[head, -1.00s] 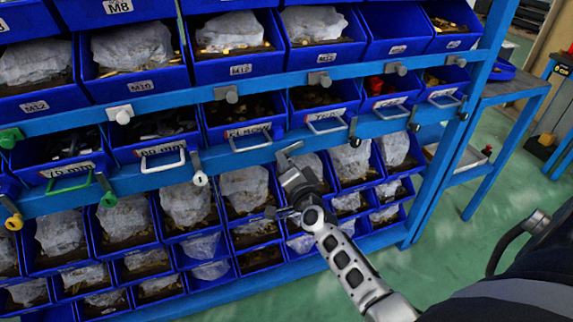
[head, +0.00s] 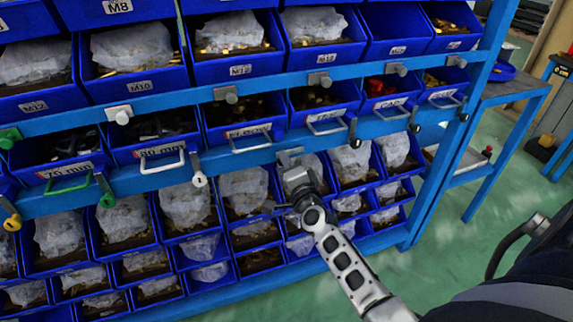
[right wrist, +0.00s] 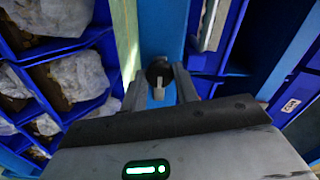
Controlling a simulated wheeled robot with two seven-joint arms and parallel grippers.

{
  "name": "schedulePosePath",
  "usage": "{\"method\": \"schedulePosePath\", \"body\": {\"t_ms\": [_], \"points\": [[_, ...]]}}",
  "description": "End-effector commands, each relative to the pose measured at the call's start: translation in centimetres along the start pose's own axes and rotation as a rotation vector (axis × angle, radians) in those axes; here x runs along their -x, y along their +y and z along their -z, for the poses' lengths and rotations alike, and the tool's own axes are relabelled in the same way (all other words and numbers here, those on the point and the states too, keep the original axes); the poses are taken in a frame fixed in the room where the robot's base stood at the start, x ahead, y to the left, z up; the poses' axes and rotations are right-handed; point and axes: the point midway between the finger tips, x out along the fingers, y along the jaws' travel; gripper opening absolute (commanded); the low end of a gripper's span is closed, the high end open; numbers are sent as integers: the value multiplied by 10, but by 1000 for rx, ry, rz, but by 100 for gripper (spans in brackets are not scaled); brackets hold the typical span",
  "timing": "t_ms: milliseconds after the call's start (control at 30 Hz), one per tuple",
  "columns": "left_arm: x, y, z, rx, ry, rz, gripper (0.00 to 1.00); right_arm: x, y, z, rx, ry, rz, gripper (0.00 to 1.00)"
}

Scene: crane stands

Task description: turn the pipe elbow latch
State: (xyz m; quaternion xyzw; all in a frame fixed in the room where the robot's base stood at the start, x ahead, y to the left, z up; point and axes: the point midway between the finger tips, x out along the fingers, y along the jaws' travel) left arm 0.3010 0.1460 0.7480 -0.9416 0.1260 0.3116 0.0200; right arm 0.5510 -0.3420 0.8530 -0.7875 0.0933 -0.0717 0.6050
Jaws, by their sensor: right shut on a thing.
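My right gripper (head: 291,158) reaches up to the lower blue rail of the bin rack, just right of the middle bin's silver handle. In the right wrist view its two fingers (right wrist: 160,92) stand on either side of a latch (right wrist: 159,72) with a dark round knob and a pale tab, and they are shut on it. In the head view the gripper hides this latch. The label wording on the bins by it is too small to read surely. My left gripper is not in view.
Other latches hang on the same rail: a silver one (head: 198,178), a black one (head: 354,131), a green one (head: 105,189) and a yellow one (head: 12,218). Green floor (head: 455,250) is open at the right.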

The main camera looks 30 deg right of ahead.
Motion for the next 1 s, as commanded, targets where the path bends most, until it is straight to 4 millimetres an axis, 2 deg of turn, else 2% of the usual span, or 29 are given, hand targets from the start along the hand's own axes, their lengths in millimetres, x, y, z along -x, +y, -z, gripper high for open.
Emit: {"method": "schedulePosePath", "body": {"t_ms": [67, 100, 167, 433, 567, 667, 1000], "points": [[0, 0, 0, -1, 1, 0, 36, 0, 1, 0, 0, -1, -2, 7], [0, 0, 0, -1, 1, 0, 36, 0, 1, 0, 0, -1, -2, 38], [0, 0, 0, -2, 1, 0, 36, 0, 1, 0, 1, -1, -2, 52], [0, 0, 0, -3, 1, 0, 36, 1, 0, 0, 1, -1, -1, 52], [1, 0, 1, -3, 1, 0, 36, 9, 1, 0, 1, -1, -2, 52], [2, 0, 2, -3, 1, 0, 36, 25, 1, 0, 0, -1, -3, 52], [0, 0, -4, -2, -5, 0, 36, 106, 2, -1, 1, -2, -4, 52]]}}
